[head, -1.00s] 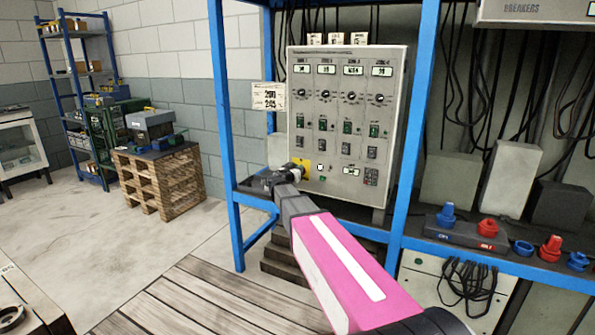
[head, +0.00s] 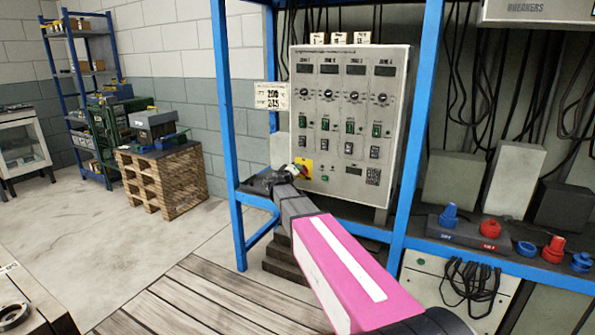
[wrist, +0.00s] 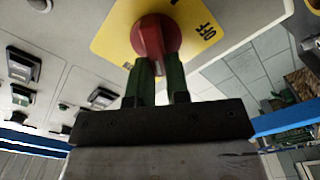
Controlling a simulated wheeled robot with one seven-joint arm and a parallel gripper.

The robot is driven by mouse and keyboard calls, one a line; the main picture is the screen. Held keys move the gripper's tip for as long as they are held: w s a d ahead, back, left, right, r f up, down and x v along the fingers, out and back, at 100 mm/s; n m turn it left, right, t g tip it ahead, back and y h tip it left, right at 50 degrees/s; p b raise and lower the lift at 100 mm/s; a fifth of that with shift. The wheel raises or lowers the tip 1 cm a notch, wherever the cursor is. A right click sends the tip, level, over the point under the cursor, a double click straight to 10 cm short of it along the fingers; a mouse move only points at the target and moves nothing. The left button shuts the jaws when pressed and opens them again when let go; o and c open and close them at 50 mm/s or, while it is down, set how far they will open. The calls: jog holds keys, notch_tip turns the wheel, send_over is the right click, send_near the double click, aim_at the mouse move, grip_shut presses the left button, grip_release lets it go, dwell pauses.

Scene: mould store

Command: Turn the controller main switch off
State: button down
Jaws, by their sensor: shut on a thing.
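The controller (head: 318,187) is a grey cabinet with a row of dark displays, knobs and rocker switches, inside a blue frame. Its main switch is a red knob (wrist: 152,32) on a yellow plate (wrist: 115,38), at the cabinet's lower left corner in the head view, where the plate (head: 308,164) shows. Lettering that looks like OFF is on the plate to the right of the knob in the wrist view. My gripper (wrist: 160,65) has its two green fingers shut on the red knob. In the head view my gripper (head: 297,169) partly covers the switch.
Blue uprights (head: 226,130) stand on both sides of the controller. A shelf at right holds blue and red connectors (head: 489,228) and grey boxes (head: 512,175). Dark cables hang behind. A pallet stack (head: 165,180) stands at left, with open floor before it.

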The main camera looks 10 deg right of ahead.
jog(key=shift+w+a+f+n, duration=0.1)
jog(key=shift+f+n, duration=0.1)
jog(key=shift+n, duration=1)
jog(key=shift+s+f+n, duration=0.1)
jog(key=shift+f+n, duration=0.15)
jog(key=shift+n, duration=0.95)
jog(key=shift+w+a+f+n, duration=0.1)
jog(key=shift+f+n, duration=0.1)
jog(key=shift+n, duration=1)
jog(key=c, duration=1.1)
grip_release()
jog(key=v, duration=1)
jog(key=shift+s+a, duration=0.2)
jog(key=shift+s, duration=0.15)
